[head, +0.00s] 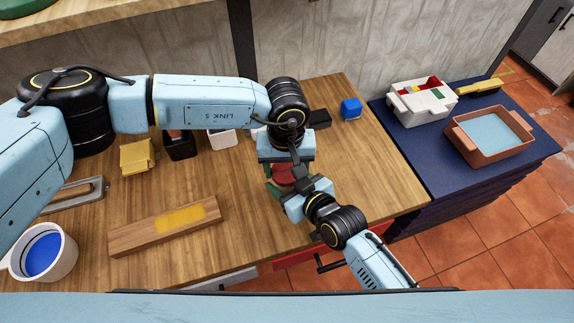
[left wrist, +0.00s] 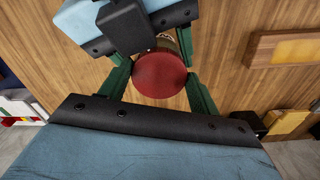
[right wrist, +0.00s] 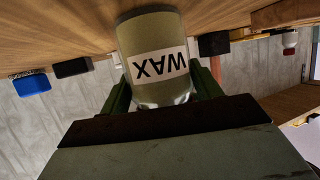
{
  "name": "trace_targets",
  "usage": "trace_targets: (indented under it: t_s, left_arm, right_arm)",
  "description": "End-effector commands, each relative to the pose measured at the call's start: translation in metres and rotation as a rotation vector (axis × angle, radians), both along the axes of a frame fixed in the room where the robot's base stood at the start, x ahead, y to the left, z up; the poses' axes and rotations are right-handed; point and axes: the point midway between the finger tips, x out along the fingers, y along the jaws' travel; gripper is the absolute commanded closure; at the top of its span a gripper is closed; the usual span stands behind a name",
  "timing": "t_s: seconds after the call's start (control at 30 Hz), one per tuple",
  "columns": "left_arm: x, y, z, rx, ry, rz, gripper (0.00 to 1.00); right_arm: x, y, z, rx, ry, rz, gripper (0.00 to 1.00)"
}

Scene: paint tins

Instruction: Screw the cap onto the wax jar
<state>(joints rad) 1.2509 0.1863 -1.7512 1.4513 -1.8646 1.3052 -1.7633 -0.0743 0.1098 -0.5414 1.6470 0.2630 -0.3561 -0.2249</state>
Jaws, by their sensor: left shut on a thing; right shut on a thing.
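The round red cap (head: 283,174) is between the green fingers of my left gripper (left wrist: 160,82), which is shut on it from above. Its red top also shows in the left wrist view (left wrist: 160,75). The wax jar (right wrist: 150,38), a pale cylinder with a white WAX label, is held between the fingers of my right gripper (right wrist: 162,92) and looks upside down in that view. In the head view the grippers hide most of the jar. The cap is above the jar; I cannot tell whether it is seated or level on the rim.
A wooden board with a yellow patch (head: 130,238) lies left of the grippers. A mug of blue paint (head: 70,262) stands at the front left. A yellow block (head: 137,156) and a blue block (head: 351,108) are farther back. Trays stand on the navy cabinet (head: 410,150) at right.

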Motion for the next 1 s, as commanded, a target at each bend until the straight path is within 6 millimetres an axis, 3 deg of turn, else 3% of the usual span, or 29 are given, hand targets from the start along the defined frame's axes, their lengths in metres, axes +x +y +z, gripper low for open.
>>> trace_targets:
  t_s: [0.2,0.5,0.53,0.67,1.0]
  left_arm:
    - [0.0003,0.0001,0.001,-0.001,-0.002,-0.176,0.59]
    - [0.0001,0.0,0.001,-0.001,-0.001,-0.184,0.59]
    - [0.0001,0.0,0.001,-0.001,-0.001,-0.183,0.34]
    - [0.0,0.0001,0.0007,-0.001,-0.001,-0.183,0.17]
    - [0.0001,0.0002,0.0054,-0.001,-0.001,-0.182,0.16]
  right_arm:
    - [-0.0001,-0.0007,-0.0009,-0.002,0.002,-0.001,1.0]
    - [-0.0002,-0.0008,-0.0012,-0.002,0.002,-0.001,1.0]
    - [-0.0002,-0.0008,-0.0012,-0.002,0.002,-0.001,1.0]
    - [-0.0002,-0.0007,-0.0012,-0.002,0.002,-0.001,1.0]
    - [-0.0003,-0.0005,-0.0011,-0.002,0.002,0.0,1.0]
